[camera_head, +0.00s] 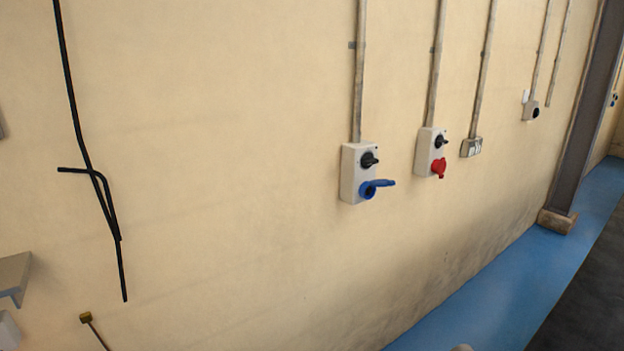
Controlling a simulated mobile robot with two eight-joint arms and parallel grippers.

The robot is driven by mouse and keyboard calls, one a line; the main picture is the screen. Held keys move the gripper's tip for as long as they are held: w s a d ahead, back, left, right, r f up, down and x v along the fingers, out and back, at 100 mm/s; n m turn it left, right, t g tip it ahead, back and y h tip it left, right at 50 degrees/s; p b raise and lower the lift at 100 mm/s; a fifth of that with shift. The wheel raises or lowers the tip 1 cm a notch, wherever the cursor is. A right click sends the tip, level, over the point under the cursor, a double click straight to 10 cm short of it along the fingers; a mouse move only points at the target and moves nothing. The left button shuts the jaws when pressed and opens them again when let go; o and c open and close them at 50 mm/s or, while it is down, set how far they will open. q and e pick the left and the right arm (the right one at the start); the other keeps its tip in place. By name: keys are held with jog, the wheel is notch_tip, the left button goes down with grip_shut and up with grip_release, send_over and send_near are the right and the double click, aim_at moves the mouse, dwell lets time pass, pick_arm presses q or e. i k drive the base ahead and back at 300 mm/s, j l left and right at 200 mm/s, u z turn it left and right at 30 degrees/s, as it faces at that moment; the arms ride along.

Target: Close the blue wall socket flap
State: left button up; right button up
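The blue wall socket (367,191) sits low on a light grey box (352,172) on the wall, right of the picture's middle. Its blue flap (382,183) stands open, sticking out to the right from the socket's top. A black rotary switch (369,160) is above it on the same box. Neither of my grippers can be made out in the head view.
A grey box with a red socket (439,168) hangs to the right. Smaller wall outlets (471,147) and a steel column (580,120) stand farther right. A black cable (82,140) hangs at left. The blue floor strip (470,300) looks clear.

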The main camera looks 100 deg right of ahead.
aim_at(380, 182)
jog(key=z, duration=3.35)
